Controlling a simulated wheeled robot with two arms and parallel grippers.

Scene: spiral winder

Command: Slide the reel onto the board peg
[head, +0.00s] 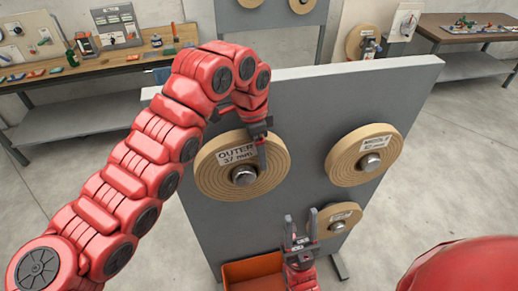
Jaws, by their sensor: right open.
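The grey upright board (300,105) fills the middle of the head view. A large tan reel labelled OUTER (215,180) is at its left, with a metal peg end (244,177) showing at its centre. A MIDDLE reel (346,172) is at the right around another peg end (372,163). A smaller reel (322,229) is below it around a peg end (337,226); its label is unreadable. My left gripper (262,156) points down in front of the OUTER reel's upper right; its finger gap and any contact are unclear. My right gripper (291,228) is open, pointing up, left of the small reel.
An orange bin (238,279) stands at the board's foot, partly behind my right gripper. A workbench with tools (100,66) is at the back left and a table (465,35) at the back right. Another board with reels stands behind. The floor at right is clear.

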